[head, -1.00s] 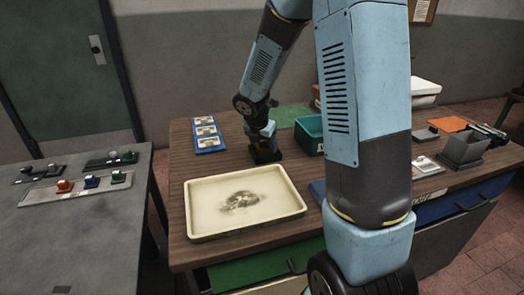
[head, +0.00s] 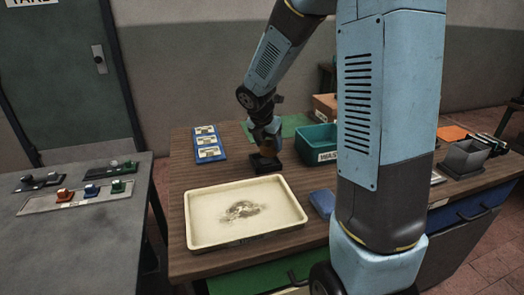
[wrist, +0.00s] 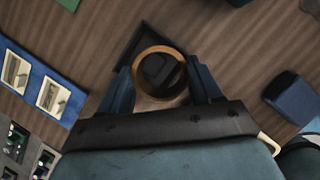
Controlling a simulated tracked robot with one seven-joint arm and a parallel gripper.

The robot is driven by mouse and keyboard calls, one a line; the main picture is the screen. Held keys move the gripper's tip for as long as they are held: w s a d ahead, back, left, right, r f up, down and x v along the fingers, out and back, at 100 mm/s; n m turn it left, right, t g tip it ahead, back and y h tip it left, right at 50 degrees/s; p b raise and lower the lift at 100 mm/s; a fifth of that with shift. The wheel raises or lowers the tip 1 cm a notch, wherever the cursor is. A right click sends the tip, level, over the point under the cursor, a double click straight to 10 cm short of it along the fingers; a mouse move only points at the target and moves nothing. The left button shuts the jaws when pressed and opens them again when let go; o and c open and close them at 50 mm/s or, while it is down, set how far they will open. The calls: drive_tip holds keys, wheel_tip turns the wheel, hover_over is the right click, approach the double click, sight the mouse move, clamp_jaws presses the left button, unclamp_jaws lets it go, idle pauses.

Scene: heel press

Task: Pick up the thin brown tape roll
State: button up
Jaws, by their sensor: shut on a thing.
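The thin brown tape roll (wrist: 160,50) is between the two fingers of my gripper (wrist: 161,88) in the wrist view. The fingers press its sides, and I see through its open middle. In the head view, my gripper (head: 266,145) is over the back part of the brown workbench. The roll is small and mostly hidden there. A black block or holder (head: 265,163) is just below it. The wrist view shows dark shapes through and behind the ring. I cannot tell how large the gap below the roll is.
A cream tray (head: 196,242) lies in front of my gripper. A blue card holder (head: 209,144) lies to the left and a teal bin (head: 313,150) to the right. A small blue object (head: 322,202) sits beside the tray. A grey table (head: 70,235) stands at left.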

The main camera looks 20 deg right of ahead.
drive_tip(key=s+d+r, duration=0.4)
drive_tip(key=s+r, duration=0.6)
drive_tip(key=s, duration=0.1)
drive_tip(key=shift+d+r, duration=0.2)
drive_tip(key=shift+r, duration=0.1)
idle(0.3)
drive_tip(key=shift+s, duration=0.15)
